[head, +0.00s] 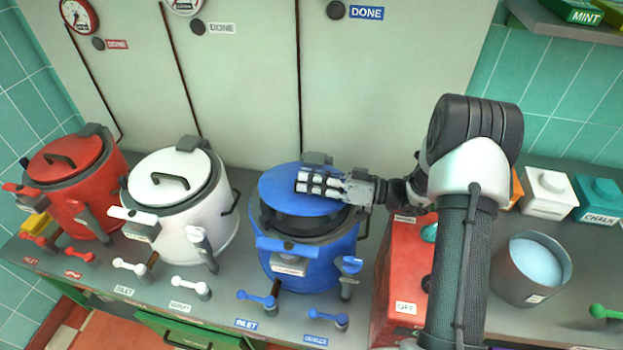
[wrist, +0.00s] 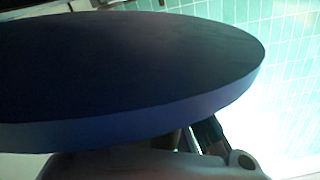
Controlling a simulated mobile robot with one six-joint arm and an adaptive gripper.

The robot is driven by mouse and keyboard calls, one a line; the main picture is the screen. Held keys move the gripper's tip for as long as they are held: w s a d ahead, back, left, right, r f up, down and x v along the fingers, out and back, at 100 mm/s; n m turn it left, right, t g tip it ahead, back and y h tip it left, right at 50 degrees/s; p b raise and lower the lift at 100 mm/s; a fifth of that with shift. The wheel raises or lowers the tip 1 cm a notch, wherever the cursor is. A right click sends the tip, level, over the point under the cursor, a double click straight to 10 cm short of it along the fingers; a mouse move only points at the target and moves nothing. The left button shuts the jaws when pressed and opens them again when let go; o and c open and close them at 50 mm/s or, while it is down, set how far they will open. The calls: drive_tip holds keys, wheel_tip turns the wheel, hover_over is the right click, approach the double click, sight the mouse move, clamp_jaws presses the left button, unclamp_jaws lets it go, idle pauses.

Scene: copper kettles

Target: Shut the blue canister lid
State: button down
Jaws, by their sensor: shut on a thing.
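The blue canister (head: 310,265) stands on the counter with its round blue lid (head: 278,188) partly raised. The lid is tilted up from the hinge at the back, with a dark gap between it and the dark rim at the front. My gripper (head: 312,184) reaches in from the right over the lid and is shut on it; the fingers hide the lid's handle. In the wrist view the lid (wrist: 130,60) fills much of the picture as a dark blue disc with a lighter edge. The fingertips do not show clearly there.
A white canister (head: 215,215) and a red canister (head: 80,170) stand to the left with lids down. Blue levers (head: 258,299) stick up in front. A red box (head: 400,270) and a grey pot (head: 512,283) are to the right. A pale panel rises behind.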

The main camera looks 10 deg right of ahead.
drive_tip(key=shift+s+a+f, duration=0.1)
drive_tip(key=shift+s+a, duration=0.1)
drive_tip(key=c, duration=1.7)
unclamp_jaws()
drive_tip(key=shift+o, duration=0.5)
drive_tip(key=shift+a, duration=0.15)
drive_tip(key=shift+w, duration=0.1)
drive_tip(key=shift+d+r, duration=0.2)
drive_tip(key=shift+r, duration=0.4)
wheel_tip(320, 180, up, 9)
drive_tip(key=shift+a, duration=0.1)
